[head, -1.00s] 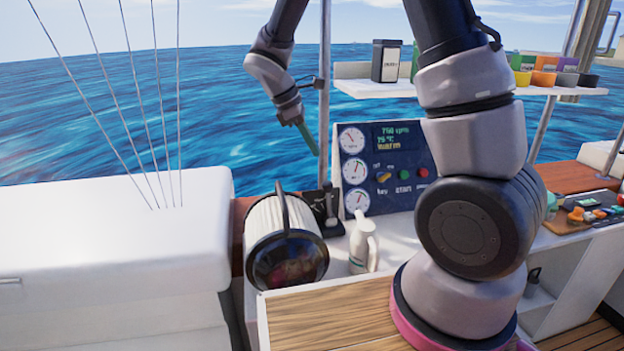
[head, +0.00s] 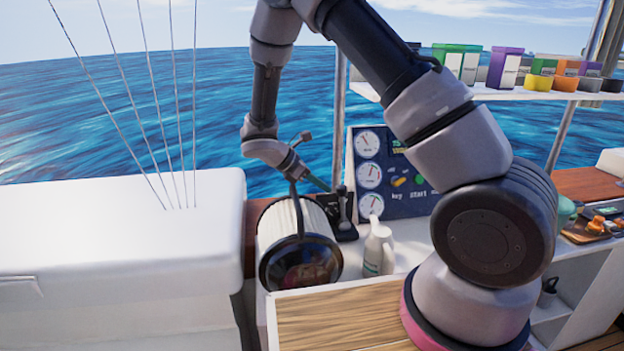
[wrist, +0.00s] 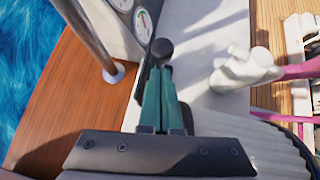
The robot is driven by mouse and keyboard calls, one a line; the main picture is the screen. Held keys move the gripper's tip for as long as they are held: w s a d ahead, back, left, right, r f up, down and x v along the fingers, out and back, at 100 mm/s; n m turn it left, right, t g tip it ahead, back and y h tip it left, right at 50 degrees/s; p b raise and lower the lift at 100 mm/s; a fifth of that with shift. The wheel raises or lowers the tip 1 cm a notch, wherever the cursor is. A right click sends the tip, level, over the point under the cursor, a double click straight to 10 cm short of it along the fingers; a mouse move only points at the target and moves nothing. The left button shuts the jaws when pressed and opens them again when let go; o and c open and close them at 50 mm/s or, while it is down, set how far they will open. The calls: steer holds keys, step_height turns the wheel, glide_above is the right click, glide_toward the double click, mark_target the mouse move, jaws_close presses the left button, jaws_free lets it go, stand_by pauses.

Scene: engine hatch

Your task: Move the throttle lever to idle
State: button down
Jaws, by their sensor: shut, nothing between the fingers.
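The throttle lever (head: 342,203) stands on its black base beside the gauge panel in the head view. In the wrist view the dark round knob of the lever (wrist: 161,48) shows just beyond my fingertips. My gripper (head: 324,186) reaches it from the left, with its green fingers closed together and nothing between them. The fingers of my gripper (wrist: 163,72) hide most of the lever's shaft and base in the wrist view. I cannot tell whether the fingertips touch the lever.
A ribbed white cylinder with a dark lid (head: 301,263) lies just below my gripper. A white bottle (head: 378,250) stands right of the lever. The gauge panel (head: 385,205) is behind, and a metal post (wrist: 88,38) rises close to the lever.

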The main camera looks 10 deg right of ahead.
mark_target(338, 188)
steer(key=shift+x, duration=0.85)
steer(key=shift+d, duration=0.15)
steer(key=shift+d+r, duration=0.35)
steer(key=shift+d, duration=0.45)
